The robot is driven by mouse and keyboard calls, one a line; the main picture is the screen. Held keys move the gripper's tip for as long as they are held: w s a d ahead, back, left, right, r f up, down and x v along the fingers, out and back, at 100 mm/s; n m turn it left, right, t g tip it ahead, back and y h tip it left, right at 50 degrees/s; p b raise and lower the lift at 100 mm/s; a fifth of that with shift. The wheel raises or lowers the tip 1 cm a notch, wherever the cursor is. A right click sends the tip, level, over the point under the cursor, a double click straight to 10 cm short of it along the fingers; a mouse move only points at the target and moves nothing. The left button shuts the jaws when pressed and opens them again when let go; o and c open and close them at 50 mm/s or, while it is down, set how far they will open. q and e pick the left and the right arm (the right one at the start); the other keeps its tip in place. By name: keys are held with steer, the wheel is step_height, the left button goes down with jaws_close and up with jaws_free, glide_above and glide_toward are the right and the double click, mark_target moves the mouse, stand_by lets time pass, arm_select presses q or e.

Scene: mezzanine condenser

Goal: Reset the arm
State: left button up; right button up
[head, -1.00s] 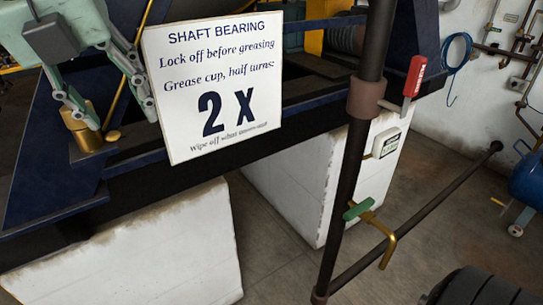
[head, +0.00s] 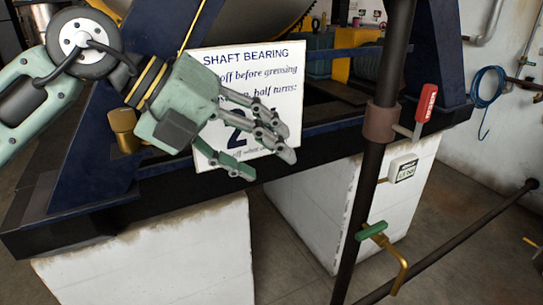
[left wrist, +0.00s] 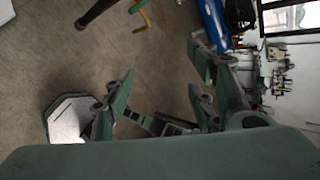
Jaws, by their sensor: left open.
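My left gripper (head: 264,158) is pale green with grey jointed fingers. It is open and empty, pointing right in front of the white shaft bearing sign (head: 291,105) and hiding part of its text. My left arm reaches in from the left. The brass grease cup (head: 124,128) stands on the dark blue frame, left of and behind the gripper, apart from the fingers. In the left wrist view the spread fingers (left wrist: 155,112) have nothing between them but floor and background. My right gripper is not in view.
A dark vertical pipe (head: 366,180) stands right of the gripper, with a red-handled lever (head: 426,103) and a green-handled valve (head: 371,231). White plinths (head: 150,260) carry the blue frame (head: 75,209). Floor (head: 285,265) shows between the plinths.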

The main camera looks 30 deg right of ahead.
arm_select(q)
steer(key=shift+s+d+r+g+h, duration=0.15)
steer(key=shift+s+d+g+h, duration=0.3)
steer(key=shift+s, duration=0.15)
